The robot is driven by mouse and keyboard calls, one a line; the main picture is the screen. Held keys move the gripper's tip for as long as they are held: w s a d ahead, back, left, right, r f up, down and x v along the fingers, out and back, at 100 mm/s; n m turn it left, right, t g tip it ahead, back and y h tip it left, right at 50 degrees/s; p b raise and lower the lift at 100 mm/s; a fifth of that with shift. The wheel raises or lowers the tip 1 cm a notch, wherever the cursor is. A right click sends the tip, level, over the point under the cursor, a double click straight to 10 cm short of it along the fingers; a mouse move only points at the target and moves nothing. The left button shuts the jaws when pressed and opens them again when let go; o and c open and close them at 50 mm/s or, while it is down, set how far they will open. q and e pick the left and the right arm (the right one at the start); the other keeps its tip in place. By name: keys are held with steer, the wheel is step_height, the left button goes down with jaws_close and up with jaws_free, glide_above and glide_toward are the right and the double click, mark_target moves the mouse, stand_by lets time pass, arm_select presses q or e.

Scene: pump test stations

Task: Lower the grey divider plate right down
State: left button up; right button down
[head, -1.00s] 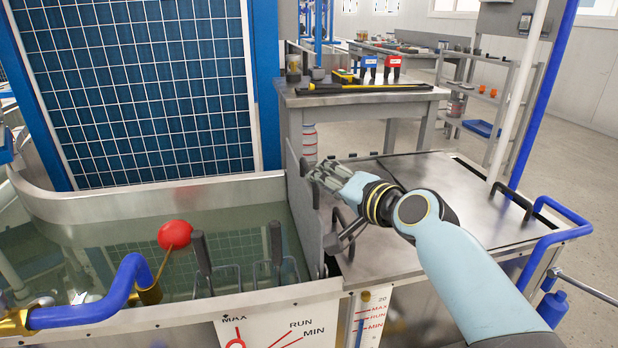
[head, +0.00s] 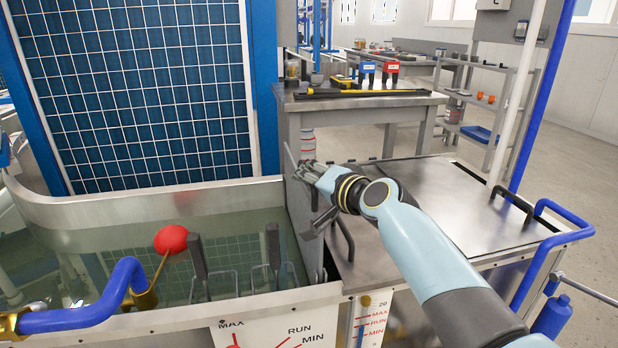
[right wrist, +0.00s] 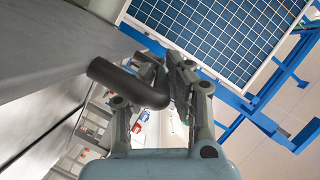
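The grey divider plate (head: 301,222) stands on edge between the water tank and the metal deck. Its upper edge rises above the tank rim. My right gripper (head: 304,172) is beside the plate's upper part, on the deck side. In the right wrist view the plate (right wrist: 50,45) fills the upper left. A dark bent handle (right wrist: 120,82) sticks out from it and reaches between the fingers of my right gripper (right wrist: 165,72). The fingers are near the handle on both sides, but I cannot tell whether they press on it. My left gripper is not in view.
The water tank (head: 130,205) holds a red float ball (head: 171,239) and dark-handled racks. A blue pipe (head: 85,312) crosses its front. The metal deck (head: 440,205) right of the plate is mostly clear. A workbench (head: 365,101) stands behind.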

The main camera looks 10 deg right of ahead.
mark_target(309, 211)
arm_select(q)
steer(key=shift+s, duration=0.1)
arm_select(e)
steer(key=shift+f, duration=0.1)
step_height(309, 211, down, 3)
steer(key=b, duration=0.2)
steer(key=shift+s+b, duration=0.15)
steer(key=shift+b, duration=0.15)
step_height(309, 211, down, 5)
steer(key=b, duration=0.3)
steer(key=shift+b, duration=0.3)
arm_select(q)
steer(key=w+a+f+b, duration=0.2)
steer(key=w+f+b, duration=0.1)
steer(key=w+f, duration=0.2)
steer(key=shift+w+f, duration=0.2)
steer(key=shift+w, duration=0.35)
arm_select(e)
step_height(309, 211, down, 3)
steer(key=shift+f, duration=0.15)
steer(key=shift+w, duration=0.2)
steer(key=c, duration=1.3)
jaws_free()
steer(key=shift+c, duration=0.2)
